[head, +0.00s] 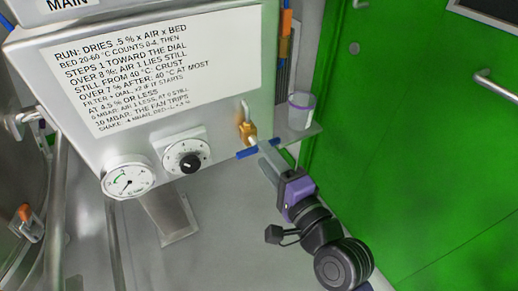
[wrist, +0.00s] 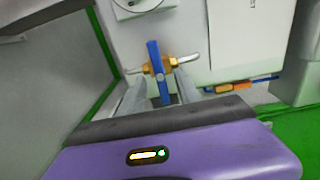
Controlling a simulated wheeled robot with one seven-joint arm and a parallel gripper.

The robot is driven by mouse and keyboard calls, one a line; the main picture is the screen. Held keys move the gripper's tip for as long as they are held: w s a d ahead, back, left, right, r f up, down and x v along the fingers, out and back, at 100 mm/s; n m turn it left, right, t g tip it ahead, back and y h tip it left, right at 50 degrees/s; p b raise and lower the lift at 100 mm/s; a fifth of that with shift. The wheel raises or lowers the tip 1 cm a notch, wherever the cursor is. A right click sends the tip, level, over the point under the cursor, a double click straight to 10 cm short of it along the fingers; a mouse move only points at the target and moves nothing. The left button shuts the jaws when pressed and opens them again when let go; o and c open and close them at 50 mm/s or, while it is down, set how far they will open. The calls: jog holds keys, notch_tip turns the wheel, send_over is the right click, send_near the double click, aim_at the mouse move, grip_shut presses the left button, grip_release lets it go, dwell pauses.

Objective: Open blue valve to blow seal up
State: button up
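The blue valve has a flat blue handle (head: 250,153) on a brass body (head: 247,131) at the lower right corner of the grey panel box. In the wrist view the blue handle (wrist: 154,58) lies crosswise to the thin metal pipe through the brass body (wrist: 170,65). My gripper (head: 264,148) reaches up to the valve from the lower right. In the wrist view my gripper's fingers (wrist: 161,82) are apart, one each side of the handle's near end, with gaps visible; contact at the tips cannot be told.
A round gauge (head: 128,181) and a black-knobbed dial (head: 187,159) sit left of the valve, below a printed instruction sheet (head: 165,62). A white cup (head: 301,111) stands on a small shelf (head: 307,134) close to the right. A green door (head: 420,150) fills the right side.

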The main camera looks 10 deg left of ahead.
jog(key=shift+b+x, duration=0.3)
jog(key=shift+x, duration=1.7)
jog(key=shift+c, duration=0.4)
grip_shut()
